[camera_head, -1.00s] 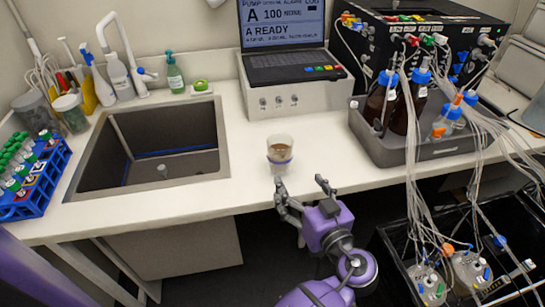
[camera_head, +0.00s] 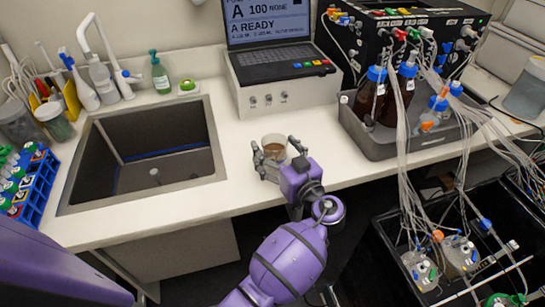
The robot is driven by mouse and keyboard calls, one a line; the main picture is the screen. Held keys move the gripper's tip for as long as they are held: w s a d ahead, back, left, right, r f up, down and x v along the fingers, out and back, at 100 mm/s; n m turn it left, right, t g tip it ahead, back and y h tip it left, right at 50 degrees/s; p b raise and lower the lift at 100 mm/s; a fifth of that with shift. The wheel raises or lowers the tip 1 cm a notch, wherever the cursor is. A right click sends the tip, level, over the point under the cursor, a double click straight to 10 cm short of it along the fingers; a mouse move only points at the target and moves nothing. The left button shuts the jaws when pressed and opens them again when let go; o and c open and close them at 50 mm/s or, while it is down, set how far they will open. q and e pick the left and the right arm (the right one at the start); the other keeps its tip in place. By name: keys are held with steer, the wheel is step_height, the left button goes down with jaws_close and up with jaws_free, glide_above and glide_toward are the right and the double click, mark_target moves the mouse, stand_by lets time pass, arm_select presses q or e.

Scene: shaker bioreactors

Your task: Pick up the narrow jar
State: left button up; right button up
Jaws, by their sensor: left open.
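The narrow jar (camera_head: 274,144) is a small clear vessel with brownish contents, standing upright on the white counter between the sink and the grey tray. My left gripper (camera_head: 278,156) is open at the counter's front edge, with one finger at the jar's left side and the other at its right. The fingers partly hide the jar's lower part. I cannot tell whether they touch it. My right gripper is not in view.
The sink (camera_head: 66,205) lies left of the jar. A pump unit with a screen (camera_head: 274,101) stands behind it. A grey tray (camera_head: 373,146) with brown bottles and many loose tubes is at right. A blue tube rack (camera_head: 40,190) is at far left.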

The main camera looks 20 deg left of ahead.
arm_select(q)
steer(key=shift+w+a+f, duration=0.15)
steer(key=shift+w+a, duration=0.05)
steer(key=c, duration=1.4)
